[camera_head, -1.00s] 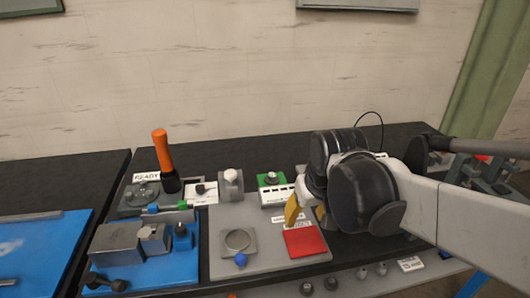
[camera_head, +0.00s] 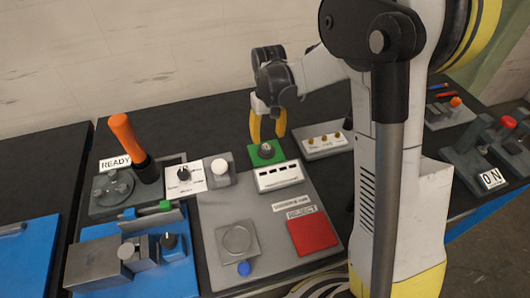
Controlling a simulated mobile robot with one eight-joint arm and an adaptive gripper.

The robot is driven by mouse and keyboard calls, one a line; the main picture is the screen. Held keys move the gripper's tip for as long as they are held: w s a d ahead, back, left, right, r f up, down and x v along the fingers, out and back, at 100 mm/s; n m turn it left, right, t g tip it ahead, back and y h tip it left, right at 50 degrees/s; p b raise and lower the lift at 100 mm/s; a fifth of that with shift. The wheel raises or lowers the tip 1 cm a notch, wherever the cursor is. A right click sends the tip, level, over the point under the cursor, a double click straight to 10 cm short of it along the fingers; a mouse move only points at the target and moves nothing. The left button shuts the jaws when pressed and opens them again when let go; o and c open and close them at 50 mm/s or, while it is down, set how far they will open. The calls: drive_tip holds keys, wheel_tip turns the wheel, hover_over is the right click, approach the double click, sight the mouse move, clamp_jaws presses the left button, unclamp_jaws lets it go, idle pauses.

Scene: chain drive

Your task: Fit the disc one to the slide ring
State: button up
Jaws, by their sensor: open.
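A small dark round piece (camera_head: 266,149) sits on a green pad (camera_head: 277,158); it may be disc one, but I cannot read any name on it. A grey square plate with a raised round ring (camera_head: 237,239) lies on the grey board, with a blue knob (camera_head: 244,268) at its front edge; it looks like the slide ring. My gripper (camera_head: 268,138) has its two yellow fingers apart and pointing down. It is over the green pad, close above the round piece, with nothing visible between the fingers. I cannot tell whether the fingertips touch the piece.
A red REJECT pad (camera_head: 312,234) lies right of the ring plate. A white slotted box (camera_head: 279,177) stands in front of the green pad. A white-topped grey block (camera_head: 221,169) and an orange handle (camera_head: 127,135) stand to the left. My arm covers much of the right side.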

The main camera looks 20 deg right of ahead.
sight(266, 147)
drive_tip(key=f+b, duration=0.1)
drive_tip(key=f, duration=0.1)
drive_tip(key=f+b, duration=0.1)
drive_tip(key=f, duration=0.1)
drive_tip(key=f+b, duration=0.1)
drive_tip(key=f, duration=0.1)
drive_tip(key=shift+a, duration=0.3)
drive_tip(key=shift+r, duration=0.15)
clamp_jaws()
